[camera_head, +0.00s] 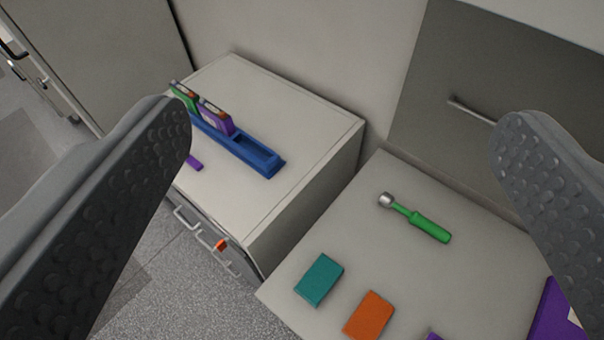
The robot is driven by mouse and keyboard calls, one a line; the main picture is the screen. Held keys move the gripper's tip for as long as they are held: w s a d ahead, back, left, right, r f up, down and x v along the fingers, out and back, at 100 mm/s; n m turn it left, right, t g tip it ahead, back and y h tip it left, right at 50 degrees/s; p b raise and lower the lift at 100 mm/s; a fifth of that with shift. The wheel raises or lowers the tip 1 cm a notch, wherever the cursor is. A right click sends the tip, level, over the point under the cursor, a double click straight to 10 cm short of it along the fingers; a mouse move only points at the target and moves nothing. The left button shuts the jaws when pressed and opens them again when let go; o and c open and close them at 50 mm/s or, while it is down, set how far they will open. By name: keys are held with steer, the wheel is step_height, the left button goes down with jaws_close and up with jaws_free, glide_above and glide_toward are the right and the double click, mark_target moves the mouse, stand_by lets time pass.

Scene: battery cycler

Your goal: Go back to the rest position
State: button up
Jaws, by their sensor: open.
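My gripper (340,140) is open, its two grey dimpled fingers wide apart at the left and right of the view. Nothing is held between them. Below and beyond the fingers, a blue rack (254,155) stands on a pale cabinet top. The right part of the rack is empty. The left finger hides some of the cabinet top.
A pale table (350,240) at lower right bears a green-handled tool (420,221), a teal block (319,280), an orange block (369,316) and a purple item (556,316). A small purple piece (194,162) lies by the rack. A grey panel with a handle (471,111) rises behind.

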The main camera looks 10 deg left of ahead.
steer(key=shift+s+r, duration=0.55)
steer(key=shift+r, duration=0.1)
